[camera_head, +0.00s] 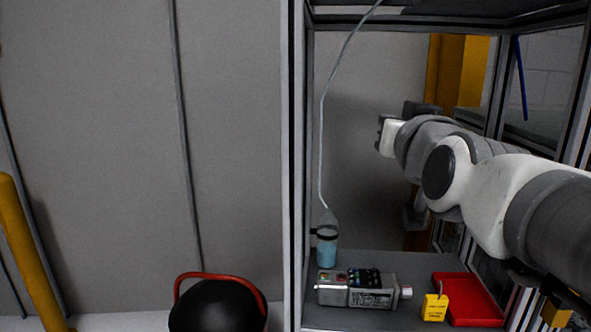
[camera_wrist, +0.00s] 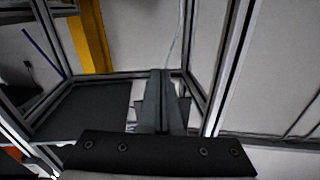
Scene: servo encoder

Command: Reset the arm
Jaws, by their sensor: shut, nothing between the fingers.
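My gripper (camera_wrist: 161,78) points away from the wrist camera, its two grey fingers together and nothing between them. In the head view my arm (camera_head: 455,170) reaches in from the right and is raised inside the framed cell, well above the work surface. The gripper is mostly hidden behind the arm there. A grey servo encoder unit (camera_head: 340,296) with dark connectors on top lies on the surface below. In the wrist view the fingers cover much of what is beyond them.
A bottle of blue liquid (camera_head: 326,253) with a tube rising from it stands at the cell's left. A yellow box (camera_head: 434,308) and a red tray (camera_head: 468,290) lie at the right. Frame posts (camera_head: 295,150) bound the cell. A black object with a red handle (camera_head: 218,305) stands outside.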

